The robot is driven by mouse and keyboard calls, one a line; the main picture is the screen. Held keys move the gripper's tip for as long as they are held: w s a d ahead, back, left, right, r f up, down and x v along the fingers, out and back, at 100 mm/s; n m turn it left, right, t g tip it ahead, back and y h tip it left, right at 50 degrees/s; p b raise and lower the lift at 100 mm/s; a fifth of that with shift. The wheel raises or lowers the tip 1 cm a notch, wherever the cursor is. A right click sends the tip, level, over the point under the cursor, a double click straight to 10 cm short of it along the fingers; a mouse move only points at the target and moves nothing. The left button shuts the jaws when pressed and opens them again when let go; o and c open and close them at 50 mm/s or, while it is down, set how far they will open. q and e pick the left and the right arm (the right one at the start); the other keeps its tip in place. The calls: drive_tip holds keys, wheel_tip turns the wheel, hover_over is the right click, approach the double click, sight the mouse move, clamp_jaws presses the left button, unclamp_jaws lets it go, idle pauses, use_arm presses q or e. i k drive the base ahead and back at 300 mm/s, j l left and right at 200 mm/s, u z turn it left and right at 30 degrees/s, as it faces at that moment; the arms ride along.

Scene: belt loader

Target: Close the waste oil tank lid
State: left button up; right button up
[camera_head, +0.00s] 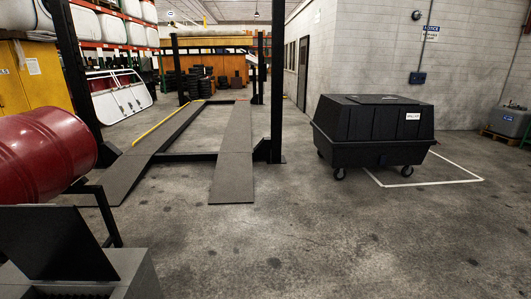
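A black wheeled tank (373,132) stands at centre right with a small white label (413,116) too small to read. Its top, with a flat panel (376,99), looks closed. At the bottom left, a grey box (135,272) is partly cut off by the frame. A dark flat panel (55,243) stands tilted up over it like a raised lid. I cannot tell from the label which of the two is the waste oil tank. Neither of my grippers is in view.
A red drum (45,152) lies on a dark stand at the left. A vehicle lift with ramps (233,150) and dark posts (277,80) stands behind. A grey container (509,121) sits on a pallet at the far right. The concrete floor (330,235) in front is clear.

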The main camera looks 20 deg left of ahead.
sight(50, 241)
drive_tip(key=i+j+u, duration=0.1)
drive_tip(key=i+u, duration=0.55)
drive_tip(key=u, duration=0.2)
drive_tip(key=i+l+u, duration=0.1)
drive_tip(key=i+u, duration=0.35)
drive_tip(key=i+l+u, duration=0.2)
drive_tip(key=u, duration=0.2)
drive_tip(key=i+l+u, duration=0.3)
drive_tip(key=u, duration=0.15)
drive_tip(key=i+l+u, duration=0.2)
drive_tip(key=l+u, duration=0.25)
drive_tip(key=i+l+u, duration=0.1)
drive_tip(key=u, duration=0.35)
drive_tip(key=i+l+u, duration=0.2)
drive_tip(key=u, duration=0.2)
drive_tip(key=i+l+u, duration=0.15)
drive_tip(key=u, duration=0.3)
drive_tip(key=l+u, duration=0.4)
drive_tip(key=i+j, duration=0.05)
